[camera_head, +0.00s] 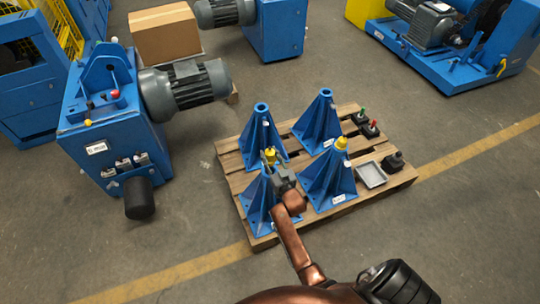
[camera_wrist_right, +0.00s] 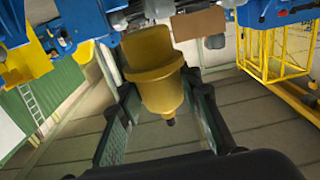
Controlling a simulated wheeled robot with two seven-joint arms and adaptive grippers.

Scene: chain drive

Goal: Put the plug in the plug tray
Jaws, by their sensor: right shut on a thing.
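My right gripper (camera_head: 273,166) is shut on a yellow plug (camera_head: 270,155), at the top of the front-left blue stand (camera_head: 256,203). In the right wrist view the yellow plug (camera_wrist_right: 160,75) sits between the two fingers, with a small dark tip at its lower end. The head view does not show clearly whether the plug touches the stand. A second yellow plug (camera_head: 341,144) sits on top of the front-right blue stand (camera_head: 326,182). My left gripper is out of view.
Two more blue stands (camera_head: 262,139) (camera_head: 322,122) stand at the back of the wooden pallet (camera_head: 263,242). Small dark parts with green (camera_head: 362,115) and red (camera_head: 372,128) tops, and a dark block (camera_head: 394,161), lie near the tray. A blue machine (camera_head: 105,130) stands left.

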